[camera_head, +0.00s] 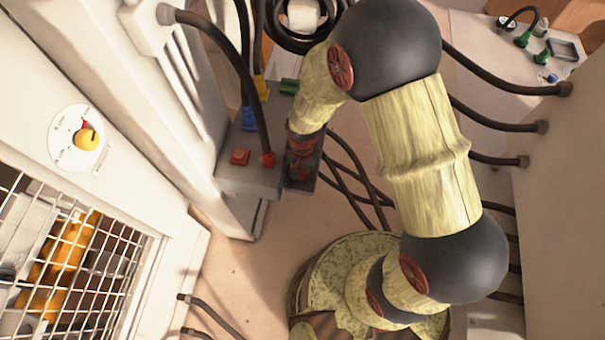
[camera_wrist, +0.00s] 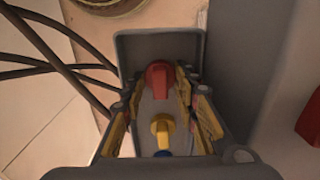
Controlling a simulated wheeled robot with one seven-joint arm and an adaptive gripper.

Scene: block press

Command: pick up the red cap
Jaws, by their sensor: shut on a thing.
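A red cap (camera_wrist: 158,76) shows in the wrist view at the far end of my gripper (camera_wrist: 160,88), between the two yellow-padded fingertips. My gripper is shut on it. A grey tray-like surface lies around and behind the cap. In the head view my gripper (camera_head: 303,165) points down beside the right side of a grey box, and the held cap cannot be told apart there. A yellow part (camera_wrist: 162,128) and a bit of blue show between the fingers, nearer the wrist camera.
The grey box (camera_head: 245,182) carries red caps (camera_head: 240,157) and cables with blue (camera_head: 248,118) and yellow (camera_head: 262,87) ends. A white panel with a yellow knob (camera_head: 87,139) and a wire mesh stand at left.

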